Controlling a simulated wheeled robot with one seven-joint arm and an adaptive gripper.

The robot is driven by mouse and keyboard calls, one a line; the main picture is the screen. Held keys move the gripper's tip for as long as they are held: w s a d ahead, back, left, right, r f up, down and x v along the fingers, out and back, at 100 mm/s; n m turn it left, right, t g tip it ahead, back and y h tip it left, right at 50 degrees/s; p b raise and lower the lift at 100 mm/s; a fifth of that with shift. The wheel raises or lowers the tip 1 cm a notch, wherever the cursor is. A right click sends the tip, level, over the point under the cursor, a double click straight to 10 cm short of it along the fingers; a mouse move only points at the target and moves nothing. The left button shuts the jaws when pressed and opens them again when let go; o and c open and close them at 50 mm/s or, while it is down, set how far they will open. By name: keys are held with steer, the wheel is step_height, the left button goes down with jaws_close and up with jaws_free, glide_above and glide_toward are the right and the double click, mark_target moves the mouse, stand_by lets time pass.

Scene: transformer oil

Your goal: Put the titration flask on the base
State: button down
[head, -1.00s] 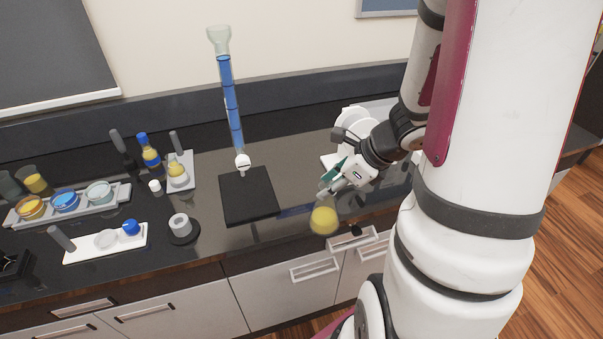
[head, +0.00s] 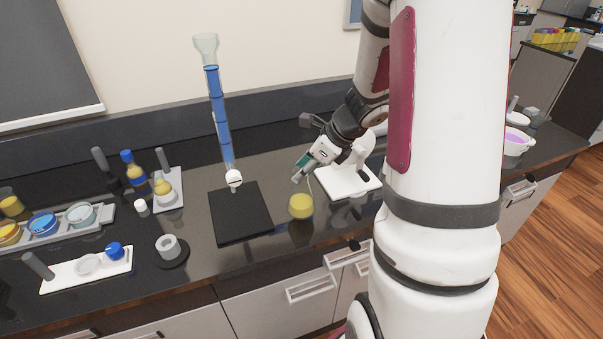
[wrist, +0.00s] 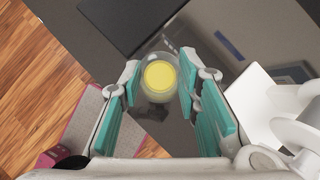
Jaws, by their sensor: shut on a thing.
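The titration flask (head: 301,206), clear with yellow liquid, is just right of the black square base (head: 241,213) under the burette. In the wrist view the flask (wrist: 158,76) lies between the fingertips, seen from above. My gripper (head: 299,182) is shut on the flask's upper part and holds it over the counter. The neck is hard to make out. The base (wrist: 122,22) also shows at the top of the wrist view, apart from the flask. Its top is bare except for the burette's tip above its back edge.
A blue-filled burette (head: 219,115) stands upright behind the base. A white device (head: 345,181) stands close on the right. A grey ring on a dark disc (head: 169,248) and a white tray (head: 85,270) lie left. The counter's front edge is near.

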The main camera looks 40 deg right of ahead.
mark_target(301, 205)
steer(key=shift+w+d, duration=0.15)
steer(key=shift+w, duration=0.4)
steer(key=shift+w+d+f, duration=0.1)
steer(key=shift+w+d, duration=0.05)
steer(key=shift+w, duration=0.5)
step_height(301, 205, down, 2)
steer(key=shift+f+p, duration=0.2)
steer(key=shift+p, duration=0.1)
steer(key=shift+f, duration=0.5)
steer(key=c, duration=1.2)
jaws_free()
